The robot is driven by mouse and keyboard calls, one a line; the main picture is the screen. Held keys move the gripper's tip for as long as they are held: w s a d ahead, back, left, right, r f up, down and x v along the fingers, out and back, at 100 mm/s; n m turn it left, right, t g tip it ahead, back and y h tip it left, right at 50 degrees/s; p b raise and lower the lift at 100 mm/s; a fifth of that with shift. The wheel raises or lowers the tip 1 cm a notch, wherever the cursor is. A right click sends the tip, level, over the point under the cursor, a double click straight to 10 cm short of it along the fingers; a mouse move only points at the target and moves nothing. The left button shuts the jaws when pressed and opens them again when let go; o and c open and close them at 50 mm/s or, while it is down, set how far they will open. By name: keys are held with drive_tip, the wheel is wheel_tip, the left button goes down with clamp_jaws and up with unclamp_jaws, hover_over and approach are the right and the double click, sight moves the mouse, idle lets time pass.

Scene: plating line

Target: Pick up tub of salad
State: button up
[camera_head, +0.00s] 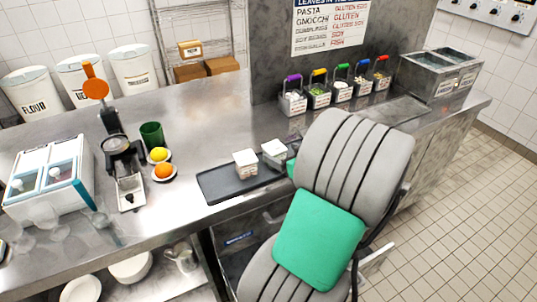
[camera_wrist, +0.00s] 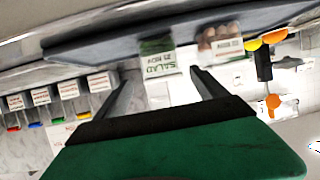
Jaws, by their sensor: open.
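The tub of salad (camera_wrist: 158,62), a small clear tub with green leaves and a white label, shows in the wrist view between the tips of my gripper (camera_wrist: 162,74). My gripper's two dark fingers are open, one to each side of the tub; I cannot tell whether they touch it. In the head view the salad tub (camera_head: 274,149) appears as the right one of two pale-topped tubs at the dark tray (camera_head: 217,188). My arm hides the gripper's fingers there.
A second tub (camera_head: 245,163), with brownish contents in the wrist view (camera_wrist: 220,43), stands close beside the salad tub. A juicer (camera_head: 124,165), orange (camera_head: 164,171) and lemon (camera_head: 159,154) are to the left. Several handled ingredient bins (camera_head: 318,96) line the back right.

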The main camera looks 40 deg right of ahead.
drive_tip(key=shift+w+f+b, duration=0.2)
drive_tip(key=shift+f+b, duration=0.15)
drive_tip(key=shift+f, duration=0.25)
drive_tip(key=x, duration=0.2)
drive_tip(key=p+x, duration=0.1)
drive_tip(key=x, duration=0.1)
drive_tip(key=p+x, duration=0.1)
drive_tip(key=x, duration=0.2)
drive_tip(key=shift+w+a+r, duration=0.1)
drive_tip(key=shift+a+r, duration=0.05)
drive_tip(key=shift+a, duration=0.1)
drive_tip(key=shift+w+d+f, duration=0.2)
drive_tip(key=shift+w+f, duration=0.05)
drive_tip(key=shift+w, duration=0.05)
drive_tip(key=shift+c, duration=0.5)
drive_tip(key=c, duration=1.5)
drive_tip(key=shift+c, duration=0.2)
drive_tip(key=shift+r, duration=0.2)
